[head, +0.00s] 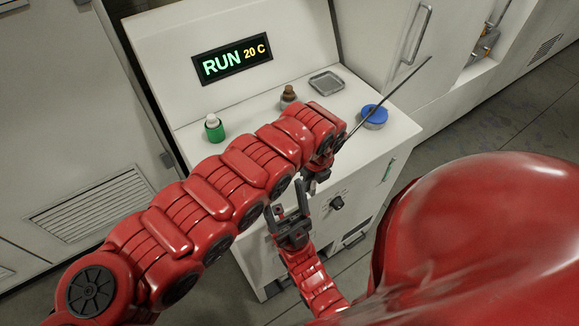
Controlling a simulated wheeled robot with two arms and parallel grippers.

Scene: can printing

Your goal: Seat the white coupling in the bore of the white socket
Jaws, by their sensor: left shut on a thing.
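I cannot make out the white coupling or the white socket in the head view. My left arm crosses the picture from the lower left and bends down in front of the machine. My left gripper (312,184) is small and partly hidden by its own wrist. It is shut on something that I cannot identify. My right gripper (289,210) is just below and left of it, in front of the machine, with its two dark fingers apart and nothing visible between them.
A white machine (222,158) with a display (232,59) reading RUN 20 C stands ahead. Its top holds a green jar (214,130), a brown-topped bottle (289,95), a grey tray (326,82) and a blue-lidded container (374,116). A thin rod (400,88) slants above the top's right side.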

